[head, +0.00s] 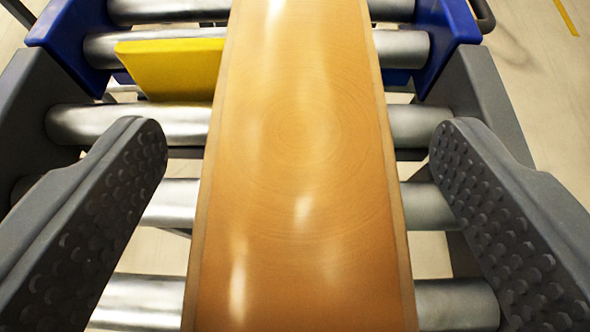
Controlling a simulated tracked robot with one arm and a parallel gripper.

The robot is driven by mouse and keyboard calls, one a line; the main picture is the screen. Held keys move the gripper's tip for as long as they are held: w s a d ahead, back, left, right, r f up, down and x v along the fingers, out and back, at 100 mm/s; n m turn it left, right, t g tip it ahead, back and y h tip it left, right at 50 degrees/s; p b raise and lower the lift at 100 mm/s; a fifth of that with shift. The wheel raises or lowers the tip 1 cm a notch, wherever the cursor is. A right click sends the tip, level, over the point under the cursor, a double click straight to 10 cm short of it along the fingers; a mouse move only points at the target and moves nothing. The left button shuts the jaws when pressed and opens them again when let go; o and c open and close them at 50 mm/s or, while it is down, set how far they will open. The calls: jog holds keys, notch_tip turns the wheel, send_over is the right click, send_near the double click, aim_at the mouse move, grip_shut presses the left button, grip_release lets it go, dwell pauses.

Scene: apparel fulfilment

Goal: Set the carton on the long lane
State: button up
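A long, glossy orange-brown piece, which looks like the carton (300,190), lies lengthwise down the middle of the head view. It runs past the top and bottom edges, so its ends are hidden. It rests on or just above metal rollers. My gripper (298,143) is open, with one dark grey, dimpled finger on each side of the carton. A clear gap shows between each finger and the carton's sides, so neither finger touches it. No lane can be told apart as the long lane.
Several metal rollers (168,205) run crosswise under the carton. Blue side frames (75,38) bound them at upper left and upper right. A yellow block (172,68) sits on the rollers just left of the carton. Pale floor (545,110) shows at right.

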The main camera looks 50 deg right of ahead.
jog(key=shift+a, duration=0.1)
jog(key=b+v, duration=0.1)
jog(key=v, duration=1.2)
jog(key=w+a+r+t+y+b, duration=0.1)
jog(key=w+a+r+t+y, duration=0.15)
jog(key=w+r, duration=0.4)
jog(key=w+a+r+t+y+b, duration=0.1)
jog(key=w+r+t+y, duration=0.25)
jog(key=r, duration=0.55)
notch_tip(320, 180, up, 20)
jog(key=a+n+t+y+b, duration=0.2)
jog(key=n+t+y+b, duration=0.1)
jog(key=n+t+y, duration=0.15)
jog(key=s+d+r+n+y+b, duration=0.25)
jog(key=s+r+n, duration=0.25)
jog(key=s+r, duration=0.6)
jog(key=s+d+r+n+g+h+b, duration=0.1)
jog(key=s+d+r+g+h, duration=0.1)
jog(key=s+d, duration=0.7)
jog(key=s+h, duration=0.1)
jog(key=s, duration=0.3)
jog(key=shift+s+d+r, duration=0.15)
jog(key=shift+d+r, duration=0.05)
jog(key=shift+r, duration=0.2)
